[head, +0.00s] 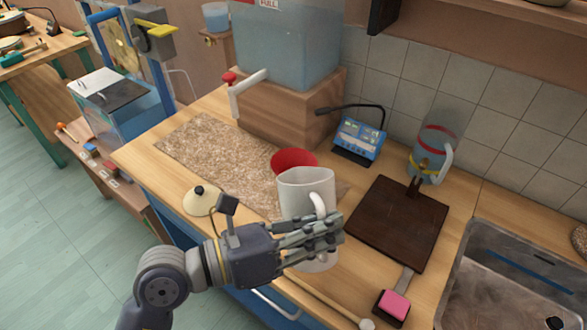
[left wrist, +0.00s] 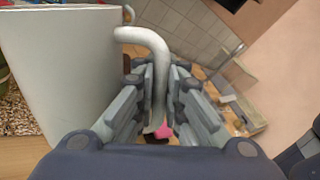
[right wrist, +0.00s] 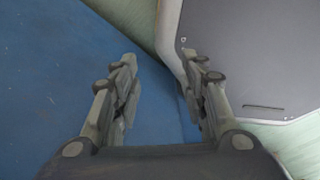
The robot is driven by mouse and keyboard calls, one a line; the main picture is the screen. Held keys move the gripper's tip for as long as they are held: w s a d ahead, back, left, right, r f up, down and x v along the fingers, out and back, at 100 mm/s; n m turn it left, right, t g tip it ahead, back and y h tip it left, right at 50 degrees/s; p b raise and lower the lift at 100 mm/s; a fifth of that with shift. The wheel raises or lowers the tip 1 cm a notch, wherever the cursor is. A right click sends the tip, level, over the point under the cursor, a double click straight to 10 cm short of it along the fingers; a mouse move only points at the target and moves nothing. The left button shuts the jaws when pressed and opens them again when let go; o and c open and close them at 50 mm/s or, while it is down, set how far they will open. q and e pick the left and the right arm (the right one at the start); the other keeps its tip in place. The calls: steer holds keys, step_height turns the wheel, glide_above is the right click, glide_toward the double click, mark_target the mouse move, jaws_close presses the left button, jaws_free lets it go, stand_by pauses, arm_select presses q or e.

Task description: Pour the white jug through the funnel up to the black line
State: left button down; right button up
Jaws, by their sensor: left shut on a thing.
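The white jug (head: 305,186) stands roughly upright in front of me in the head view. My left gripper (head: 328,230) is shut on its handle, which runs between the fingers in the left wrist view (left wrist: 155,55). The red funnel (head: 292,158) shows just behind the jug's rim; its lower part and whatever is under it are hidden by the jug. I cannot see the black line. I cannot tell whether the jug's base touches the counter. My right gripper (right wrist: 160,85) is open and empty, beside a blue surface in the right wrist view.
A dark board (head: 400,225) lies right of the jug, with a clear banded jug (head: 433,150) behind it and a pink sponge (head: 395,304) in front. A water tank with a tap (head: 248,85) stands behind left. The sink (head: 510,280) is at the right.

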mark_target(324, 263)
arm_select(q)
steer(key=f+b, duration=0.1)
steer(key=s+f+m+b, duration=0.1)
steer(key=f, duration=0.1)
steer(key=shift+s+d+b, duration=0.2)
steer(key=shift+b, duration=0.1)
steer(key=shift+s+d+f+m+t, duration=0.15)
steer(key=shift+s+f+m+t, duration=0.15)
steer(key=shift+s+f+m, duration=0.55)
steer(key=shift+s+d+f+m+h+b, duration=0.1)
steer(key=shift+s+f+m+h+b, duration=0.2)
steer(key=shift+m, duration=0.5)
steer(key=shift+s+d+f+m+h+b, duration=0.1)
steer(key=shift+s+f+m+b, duration=0.3)
steer(key=shift+m, duration=0.35)
steer(key=shift+w+r, duration=0.1)
